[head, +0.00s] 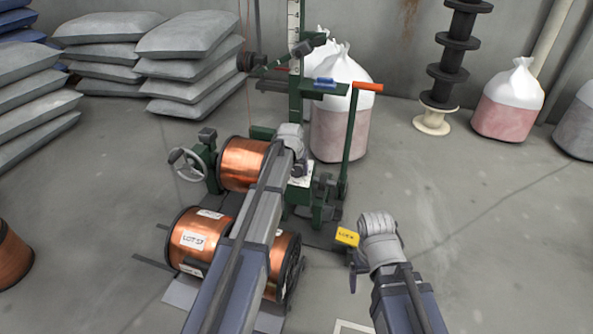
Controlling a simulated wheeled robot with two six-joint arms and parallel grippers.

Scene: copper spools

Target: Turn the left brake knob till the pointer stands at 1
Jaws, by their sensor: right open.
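A green winding stand (295,105) stands mid-picture with a copper spool (243,163) mounted on it. My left arm reaches across to the stand, and my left gripper (301,172) is at its middle, beside a small white plate (301,181). Its fingers are too small and covered to show whether they are open or shut. I cannot make out the left brake knob, its pointer or the number 1; my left arm covers part of this area. My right gripper (353,272) is open, low and right of the stand, below a yellow label (347,237).
A handwheel (187,164) is left of the mounted spool. A larger copper spool (195,236) stands in front, partly behind my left arm. An orange-handled post (354,125) rises on the right. Grey sacks (190,40) and a white-topped bag (341,110) stand behind.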

